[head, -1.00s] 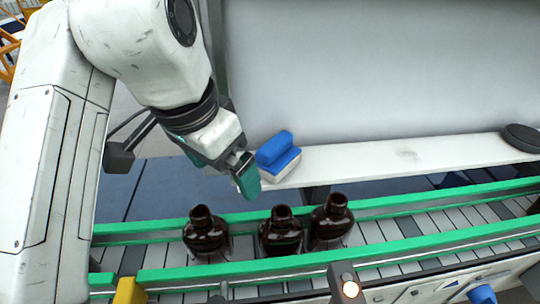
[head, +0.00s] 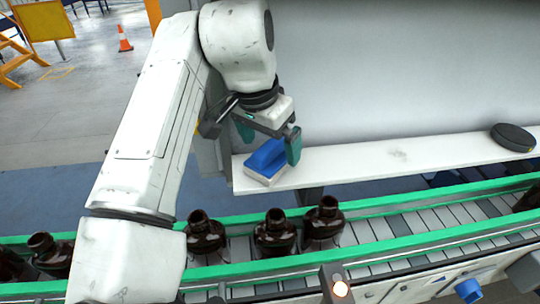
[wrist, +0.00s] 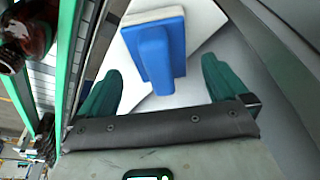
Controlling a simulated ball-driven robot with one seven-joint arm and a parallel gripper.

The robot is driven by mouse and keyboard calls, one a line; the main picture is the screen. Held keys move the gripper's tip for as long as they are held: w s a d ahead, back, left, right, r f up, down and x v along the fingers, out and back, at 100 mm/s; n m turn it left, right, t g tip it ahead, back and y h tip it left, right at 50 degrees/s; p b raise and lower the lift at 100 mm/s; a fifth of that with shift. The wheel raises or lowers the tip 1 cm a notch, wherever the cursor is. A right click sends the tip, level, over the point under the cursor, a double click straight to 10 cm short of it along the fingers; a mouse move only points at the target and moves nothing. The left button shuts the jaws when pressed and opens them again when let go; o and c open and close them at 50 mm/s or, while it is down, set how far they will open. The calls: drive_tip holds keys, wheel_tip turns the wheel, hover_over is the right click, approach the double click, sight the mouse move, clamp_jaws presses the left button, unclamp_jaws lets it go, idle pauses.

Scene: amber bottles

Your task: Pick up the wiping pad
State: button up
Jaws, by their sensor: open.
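The wiping pad (head: 266,160) has a blue handle on a white base and lies at the left end of a white shelf. My gripper (head: 270,142) is open above the pad, with one green finger on each side of the blue handle in the head view. In the wrist view the pad (wrist: 156,50) shows ahead of my open gripper (wrist: 160,85), its blue handle pointing back between the two green fingers. The fingers appear apart from the handle.
The white shelf (head: 360,158) runs along a grey panel (head: 400,70). A dark round object (head: 513,137) sits at its right. Below, a green-railed conveyor (head: 400,228) carries several amber bottles (head: 275,234). The shelf between pad and round object is clear.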

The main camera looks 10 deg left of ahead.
sight(269, 145)
drive_tip(key=shift+x, duration=1.6)
drive_tip(key=c, duration=1.2)
drive_tip(key=shift+r, duration=0.1)
drive_tip(key=shift+r, duration=0.5)
wheel_tip(269, 145, up, 2)
drive_tip(key=shift+r+b, duration=0.1)
drive_tip(key=shift+b, duration=0.2)
drive_tip(key=s+a+b, duration=0.2)
drive_tip(key=s+a, duration=0.8)
drive_tip(key=a, duration=0.4)
drive_tip(key=shift+s+a+b, duration=0.3)
drive_tip(key=shift+s+b, duration=0.05)
drive_tip(key=shift+r, duration=0.1)
